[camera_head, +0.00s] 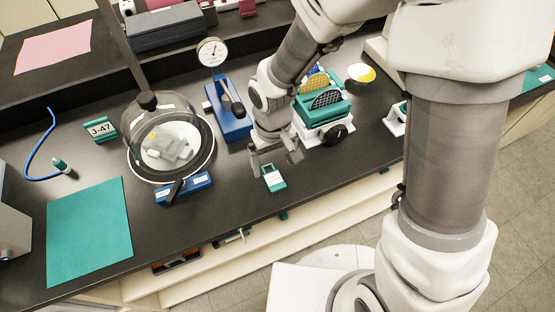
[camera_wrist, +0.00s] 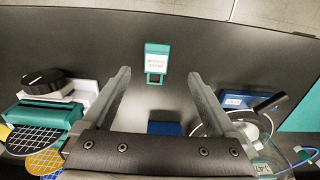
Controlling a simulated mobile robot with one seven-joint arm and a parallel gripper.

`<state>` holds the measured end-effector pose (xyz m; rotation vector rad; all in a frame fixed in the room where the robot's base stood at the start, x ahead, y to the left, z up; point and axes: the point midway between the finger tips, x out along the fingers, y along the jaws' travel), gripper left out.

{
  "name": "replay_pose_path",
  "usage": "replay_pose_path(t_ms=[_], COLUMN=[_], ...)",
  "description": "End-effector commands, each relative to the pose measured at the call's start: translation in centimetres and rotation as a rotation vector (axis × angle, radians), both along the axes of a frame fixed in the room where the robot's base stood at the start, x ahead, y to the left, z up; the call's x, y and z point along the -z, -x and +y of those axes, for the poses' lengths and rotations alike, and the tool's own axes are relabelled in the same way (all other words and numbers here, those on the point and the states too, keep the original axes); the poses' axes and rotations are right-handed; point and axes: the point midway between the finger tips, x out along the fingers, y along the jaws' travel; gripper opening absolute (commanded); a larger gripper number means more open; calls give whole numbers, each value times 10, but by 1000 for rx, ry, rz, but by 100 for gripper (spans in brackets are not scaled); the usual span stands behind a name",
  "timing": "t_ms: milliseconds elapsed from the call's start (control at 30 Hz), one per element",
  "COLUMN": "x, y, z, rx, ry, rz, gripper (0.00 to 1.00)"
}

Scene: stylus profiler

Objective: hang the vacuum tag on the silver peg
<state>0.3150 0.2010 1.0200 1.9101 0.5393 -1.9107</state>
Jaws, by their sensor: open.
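The vacuum tag (camera_head: 273,178) is a small teal tag with a white label, lying on the dark bench near its front edge. In the wrist view the tag (camera_wrist: 157,62) lies beyond and between the fingertips, with a dark square opening at its near end. The label print is too small to read surely. My gripper (camera_head: 277,163) is open and empty above the bench, close to the tag; its fingers (camera_wrist: 158,76) stand wide apart on both sides of the tag. I cannot pick out the silver peg in either view.
A glass bell jar (camera_head: 148,135) with a blue block (camera_head: 184,190) before it stands left. A blue gauge stand (camera_head: 228,115) is behind my gripper. A teal and white wafer holder (camera_head: 323,115) stands right. A teal mat (camera_head: 88,230) lies far left. Bench around the tag is clear.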

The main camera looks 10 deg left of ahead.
Motion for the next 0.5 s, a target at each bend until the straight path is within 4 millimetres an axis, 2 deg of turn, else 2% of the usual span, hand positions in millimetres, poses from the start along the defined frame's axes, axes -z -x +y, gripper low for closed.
replay_pose_path(t_ms=[33,200,500], x=[10,30,47], y=[1,1,0], z=[-1,-1,-2], rx=[-1,0,-1], ry=[3,2,2], rz=[5,3,3], gripper=[92,92,92])
